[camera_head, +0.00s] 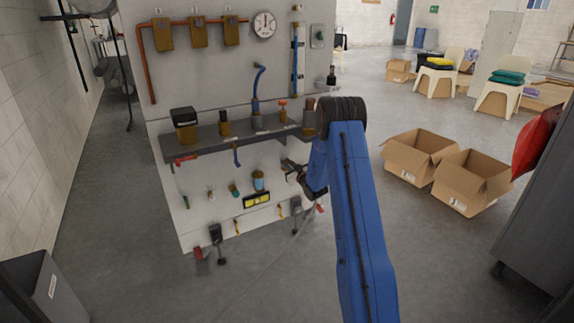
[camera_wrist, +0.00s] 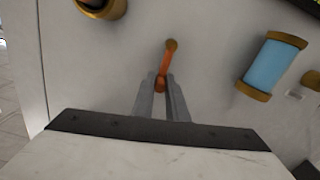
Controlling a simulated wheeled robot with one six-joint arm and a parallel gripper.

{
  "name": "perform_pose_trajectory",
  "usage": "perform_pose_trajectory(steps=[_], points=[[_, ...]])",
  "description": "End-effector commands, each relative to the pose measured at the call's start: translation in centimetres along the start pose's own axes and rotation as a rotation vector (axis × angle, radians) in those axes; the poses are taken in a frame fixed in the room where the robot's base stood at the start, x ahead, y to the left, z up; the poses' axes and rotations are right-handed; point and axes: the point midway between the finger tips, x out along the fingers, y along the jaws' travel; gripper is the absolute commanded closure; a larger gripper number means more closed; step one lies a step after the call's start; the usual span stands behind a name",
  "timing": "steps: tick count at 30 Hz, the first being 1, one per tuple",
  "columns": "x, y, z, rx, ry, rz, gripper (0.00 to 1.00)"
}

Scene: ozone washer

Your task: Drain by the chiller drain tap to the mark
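An orange lever (camera_wrist: 164,68) with a brass pivot at its far end stands on the pale panel in the wrist view. I take it for a tap handle, but no label on it can be read. My gripper (camera_wrist: 162,84) has its two grey fingers close together, with the free end of the lever between their tips. In the head view my gripper (camera_head: 291,167) is at the panel's right side, below the shelf, and it and the arm hide the lever. A light-blue sight glass with brass ends (camera_wrist: 270,65) is beside the lever; it also shows in the head view (camera_head: 258,181). No mark can be made out.
The panel (camera_head: 215,83) carries a dark shelf (camera_head: 228,139), a round gauge (camera_head: 264,24), copper pipework and several small fittings. A yellow-framed gauge (camera_head: 257,200) is below the sight glass. Open cardboard boxes (camera_head: 470,182) stand to the right. The floor in front is mostly clear.

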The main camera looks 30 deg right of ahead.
Motion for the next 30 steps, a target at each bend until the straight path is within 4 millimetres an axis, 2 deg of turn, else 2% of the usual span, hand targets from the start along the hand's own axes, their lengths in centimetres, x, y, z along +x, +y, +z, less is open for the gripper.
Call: perform_pose_trajectory(steps=[8, 14, 30], points=[[0.0, 0.2, 0.0, 0.028, 0.0, 0.0, 1.0], [-0.1, 0.8, 0.2, 0.122, -0.001, 0.002, 1.0], [-0.1, 3.0, 1.4, 0.582, -0.002, 0.002, 1.0]])
